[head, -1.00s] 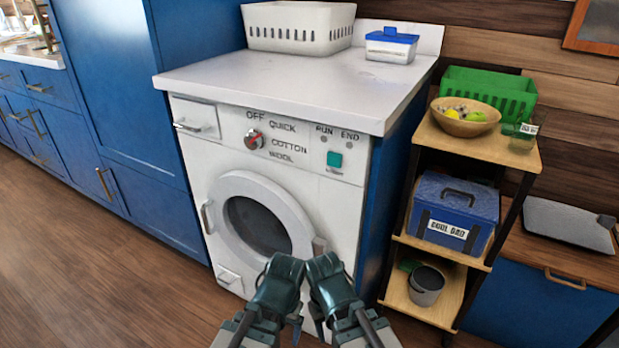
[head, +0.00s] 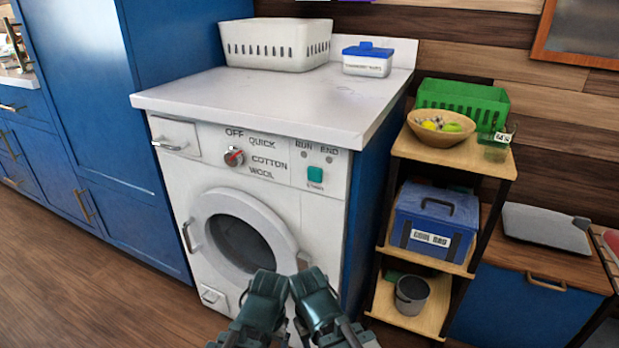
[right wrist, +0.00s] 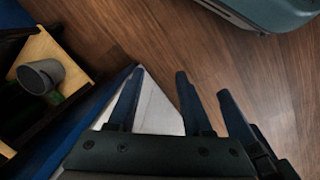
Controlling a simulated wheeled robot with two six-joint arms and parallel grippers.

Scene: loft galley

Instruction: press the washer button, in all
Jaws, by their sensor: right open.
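The white washer (head: 175,205) stands under a pale worktop, its round door shut. My left gripper (head: 266,275) and right gripper (head: 304,274) are side by side, low in front of the washer door and well below the button. In the right wrist view my right gripper (right wrist: 158,74) is open with nothing between its fingers. The left gripper's fingers are not clear.
A shelf cart (head: 400,258) with a blue cool bag (head: 435,218) stands right of the washer. A white basket (head: 277,45) and a blue-lidded box (head: 367,60) are on the worktop (head: 270,95). Wooden floor (head: 90,290) is clear at the left.

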